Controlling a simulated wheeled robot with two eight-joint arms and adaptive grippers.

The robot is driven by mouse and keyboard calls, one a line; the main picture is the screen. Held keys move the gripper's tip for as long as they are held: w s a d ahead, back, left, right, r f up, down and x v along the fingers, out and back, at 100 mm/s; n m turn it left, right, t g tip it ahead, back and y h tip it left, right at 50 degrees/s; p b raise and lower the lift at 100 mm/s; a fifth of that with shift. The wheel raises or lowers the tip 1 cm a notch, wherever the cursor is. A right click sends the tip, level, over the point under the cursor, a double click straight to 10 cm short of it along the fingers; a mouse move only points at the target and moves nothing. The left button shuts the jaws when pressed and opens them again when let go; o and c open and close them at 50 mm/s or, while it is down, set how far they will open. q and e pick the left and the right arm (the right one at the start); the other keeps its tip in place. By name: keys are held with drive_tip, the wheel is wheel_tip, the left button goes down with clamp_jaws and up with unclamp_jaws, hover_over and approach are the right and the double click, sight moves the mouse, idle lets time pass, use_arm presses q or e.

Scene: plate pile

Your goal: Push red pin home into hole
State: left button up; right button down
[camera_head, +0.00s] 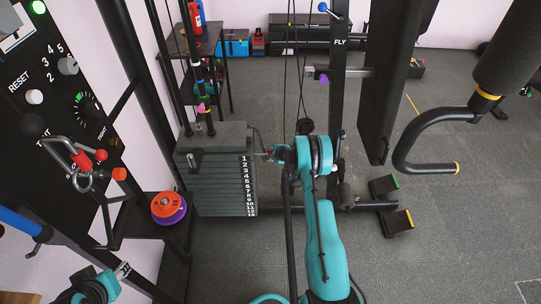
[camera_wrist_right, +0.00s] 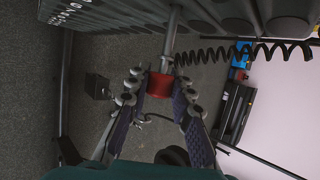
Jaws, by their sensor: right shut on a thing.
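The weight stack (camera_head: 222,180) stands left of centre in the head view, with numbers down its front edge. My right gripper (camera_head: 272,154) is beside the top of the stack, near the number 1. In the right wrist view, its two padded fingers (camera_wrist_right: 161,92) are shut on the red head of the pin (camera_wrist_right: 160,84). The pin's grey shaft runs from the red head up to the stack (camera_wrist_right: 215,15), with a length of shaft showing between them. I cannot see its tip. My left gripper (camera_head: 122,270) is small at the lower left; its jaws are unclear.
A black coiled cord (camera_wrist_right: 240,50) runs beside the pin. A black upright (camera_head: 338,100) and cables stand behind my right wrist. Orange and purple discs (camera_head: 168,207) lie left of the stack. A padded handle arm (camera_head: 425,160) hangs at right. Grey floor lies open at lower right.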

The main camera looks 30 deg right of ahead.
drive_tip(key=shift+w+a, duration=0.4)
drive_tip(key=shift+a, duration=0.25)
drive_tip(key=shift+w+a, duration=0.35)
drive_tip(key=shift+a, duration=0.3)
drive_tip(key=shift+w+a, duration=0.4)
drive_tip(key=shift+a, duration=0.25)
drive_tip(key=c, duration=1.3)
unclamp_jaws()
drive_tip(key=shift+o, duration=0.2)
drive_tip(key=shift+r, duration=0.1)
drive_tip(key=v, duration=1.2)
